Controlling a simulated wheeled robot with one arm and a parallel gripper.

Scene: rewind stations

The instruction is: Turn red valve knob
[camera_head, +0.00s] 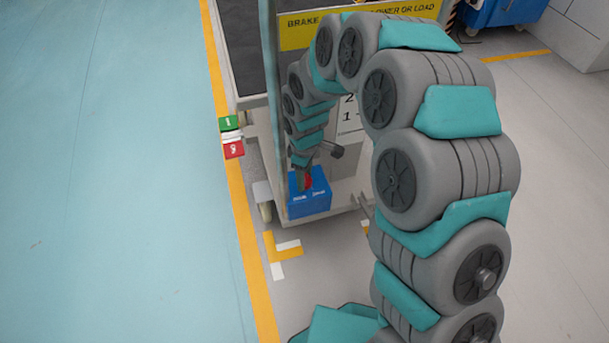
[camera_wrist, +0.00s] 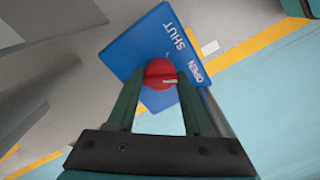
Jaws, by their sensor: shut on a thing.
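The red valve knob (camera_wrist: 160,74) sits on a blue plate (camera_wrist: 138,52) printed with SHUT and OPEN. A pale mark shows on the knob's face. My gripper (camera_wrist: 158,82) has its two green fingers on either side of the knob, shut on it. In the head view the blue box (camera_head: 310,203) is low on the front of a cart, and a bit of the red knob (camera_head: 307,181) shows above it. My gripper (camera_head: 304,168) reaches down to it there, small and partly hidden by the arm.
The cart (camera_head: 340,208) has a yellow sign (camera_head: 300,33) about a brake. Yellow floor tape (camera_head: 236,195) runs past the cart. The pale blue floor at left is clear. A blue bin (camera_head: 500,12) stands at the back right.

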